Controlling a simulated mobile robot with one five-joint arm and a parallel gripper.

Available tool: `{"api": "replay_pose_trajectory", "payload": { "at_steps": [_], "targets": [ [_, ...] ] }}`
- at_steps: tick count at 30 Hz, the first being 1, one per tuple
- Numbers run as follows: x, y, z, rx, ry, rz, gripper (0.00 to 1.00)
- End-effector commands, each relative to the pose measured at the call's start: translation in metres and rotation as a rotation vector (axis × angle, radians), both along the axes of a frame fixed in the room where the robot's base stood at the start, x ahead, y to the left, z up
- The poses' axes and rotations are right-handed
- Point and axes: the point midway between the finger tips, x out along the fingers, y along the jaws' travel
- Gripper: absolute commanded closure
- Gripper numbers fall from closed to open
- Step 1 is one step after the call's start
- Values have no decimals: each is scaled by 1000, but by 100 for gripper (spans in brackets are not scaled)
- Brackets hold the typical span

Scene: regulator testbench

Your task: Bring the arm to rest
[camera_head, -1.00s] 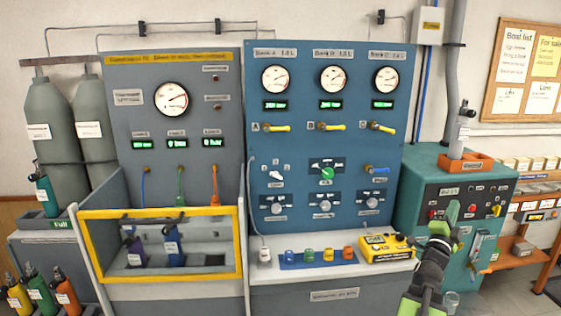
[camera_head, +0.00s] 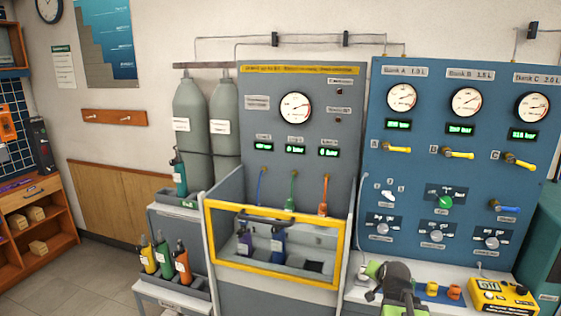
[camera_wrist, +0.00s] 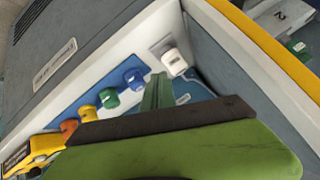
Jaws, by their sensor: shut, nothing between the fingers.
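My gripper (camera_head: 372,270) is at the lower right of the head view, low over the white bench ledge in front of the blue panel. In the wrist view its green fingers (camera_wrist: 158,90) are together with nothing between them. They point toward the ledge, just beside the white block (camera_wrist: 174,60) and the blue cap (camera_wrist: 134,78). I cannot tell whether the fingertips touch anything. My green and dark arm hides part of the ledge in the head view.
A green cap (camera_wrist: 108,97), an orange cap (camera_head: 454,292) and a yellow device (camera_head: 503,296) sit along the ledge. The yellow-framed bin (camera_head: 278,274) stands left of my gripper. Small bottles (camera_head: 163,254) stand further left. Open floor (camera_head: 105,270) shows at lower left.

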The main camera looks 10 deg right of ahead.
Motion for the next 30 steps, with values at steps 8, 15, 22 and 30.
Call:
{"api": "replay_pose_trajectory", "payload": {
  "at_steps": [8,15,22,30],
  "targets": [
    [-66,213,-39,-47,570,541,100],
    [-119,275,-41,-81,809,747,100],
    [-122,276,-42,-81,818,753,100],
    [-121,276,-42,-79,817,751,100]
  ]
}}
